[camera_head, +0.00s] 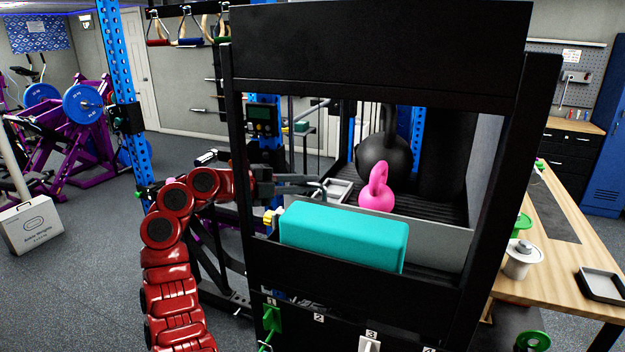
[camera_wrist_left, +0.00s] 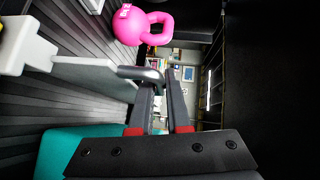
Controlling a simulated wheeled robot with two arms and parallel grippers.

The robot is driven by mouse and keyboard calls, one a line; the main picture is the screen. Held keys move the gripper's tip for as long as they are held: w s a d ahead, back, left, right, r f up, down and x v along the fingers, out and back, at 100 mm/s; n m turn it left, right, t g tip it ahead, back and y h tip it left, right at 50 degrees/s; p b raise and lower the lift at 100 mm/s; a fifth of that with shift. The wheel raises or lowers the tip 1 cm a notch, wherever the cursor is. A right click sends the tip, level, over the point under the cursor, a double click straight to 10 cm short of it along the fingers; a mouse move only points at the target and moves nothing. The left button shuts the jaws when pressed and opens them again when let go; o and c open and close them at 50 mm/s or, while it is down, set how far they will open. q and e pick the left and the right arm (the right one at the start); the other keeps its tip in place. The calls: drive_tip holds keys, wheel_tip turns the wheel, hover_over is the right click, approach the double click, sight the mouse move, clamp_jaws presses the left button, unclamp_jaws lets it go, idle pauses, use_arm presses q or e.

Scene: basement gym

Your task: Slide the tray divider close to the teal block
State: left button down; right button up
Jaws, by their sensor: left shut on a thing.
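The teal block (camera_head: 343,238) lies lengthwise at the front of the black tray (camera_head: 330,272); its edge also shows at the lower left of the left wrist view (camera_wrist_left: 55,152). The tray divider (camera_head: 440,238) is a thin grey upright panel just behind the block, with a narrow gap that I cannot measure. In the left wrist view the divider (camera_wrist_left: 98,70) has a metal handle loop (camera_wrist_left: 140,73). My left gripper (camera_head: 318,187) reaches in from the left, above the block, shut on this handle; its fingertips also show in the wrist view (camera_wrist_left: 165,88). My right gripper is out of view.
A pink kettlebell (camera_head: 376,192) and a black kettlebell (camera_head: 384,158) stand behind the divider on the ribbed floor. Black uprights (camera_head: 508,190) and a top panel (camera_head: 380,50) frame the opening. A wooden workbench (camera_head: 565,260) is at the right.

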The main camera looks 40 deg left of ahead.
use_arm(q)
drive_tip(key=shift+s+d, duration=0.15)
drive_tip(key=shift+s, duration=0.55)
drive_tip(key=c, duration=0.9)
unclamp_jaws()
drive_tip(key=shift+w, duration=0.1)
